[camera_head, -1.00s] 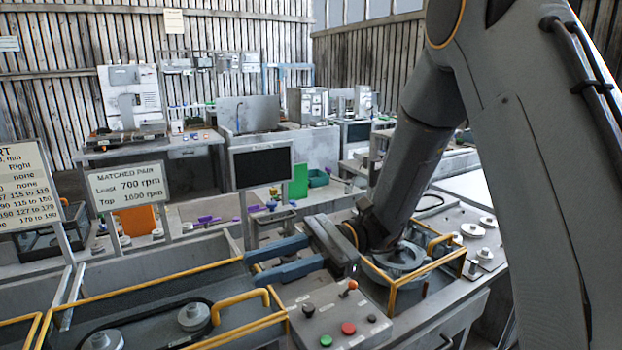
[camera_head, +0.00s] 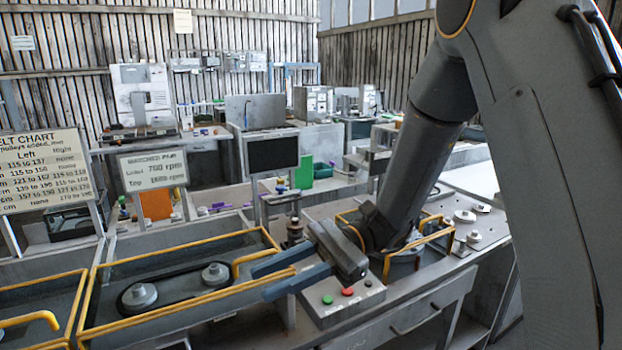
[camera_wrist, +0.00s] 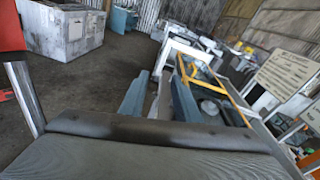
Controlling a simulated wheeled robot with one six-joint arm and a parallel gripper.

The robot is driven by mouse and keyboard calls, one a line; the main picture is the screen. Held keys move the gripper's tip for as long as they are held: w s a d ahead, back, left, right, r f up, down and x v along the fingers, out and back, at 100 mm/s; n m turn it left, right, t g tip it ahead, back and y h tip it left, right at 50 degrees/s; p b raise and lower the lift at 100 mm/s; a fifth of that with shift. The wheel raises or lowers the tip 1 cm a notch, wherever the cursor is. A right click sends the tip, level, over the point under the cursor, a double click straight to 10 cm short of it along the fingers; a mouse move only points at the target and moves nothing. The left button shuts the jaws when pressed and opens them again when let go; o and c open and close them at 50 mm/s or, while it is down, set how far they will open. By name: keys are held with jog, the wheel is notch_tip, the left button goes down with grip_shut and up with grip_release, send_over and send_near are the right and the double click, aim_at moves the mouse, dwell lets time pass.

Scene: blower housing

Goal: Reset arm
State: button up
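My arm comes in from the upper right of the head view. My gripper (camera_head: 260,280) points left, with its two blue-grey fingers apart and nothing seen between them. It is in front of the right end of a yellow-railed bay (camera_head: 178,246). In the wrist view my gripper's fingers (camera_wrist: 157,98) are also apart, with the yellow-railed bay beyond and to the right. Inside the bay a black belt (camera_head: 178,283) loops around two grey pulleys, one on the left (camera_head: 139,296) and one on the right (camera_head: 215,274). Part of the bay's right end is hidden behind my gripper.
A control box (camera_head: 345,303) with green, red and dark buttons lies just below my gripper. A belt chart (camera_head: 45,172), a rpm sign (camera_head: 153,170) and a dark screen (camera_head: 272,154) stand behind the bay. The wrist view shows open floor (camera_wrist: 85,85) at left.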

jog(key=s+d+f+n+t+h+b, duration=0.1)
jog(key=s+d+f+n+h+b, duration=0.1)
jog(key=d+f+h, duration=0.35)
jog(key=s+d+f+n+t+h+b, duration=0.1)
jog(key=s+d+f+t+h+b, duration=0.15)
jog(key=d+f, duration=0.5)
jog(key=w+d+f+n+t+h+b, duration=0.2)
jog(key=d+f+n+t+h, duration=0.1)
jog(key=d, duration=0.3)
jog(key=w+d+f+n+t+h+b, duration=0.2)
jog(key=d+f+n+t+h, duration=0.1)
jog(key=d+f, duration=0.3)
jog(key=shift+w+d+n+h+b, duration=0.25)
jog(key=shift+w+n+h+b, duration=0.05)
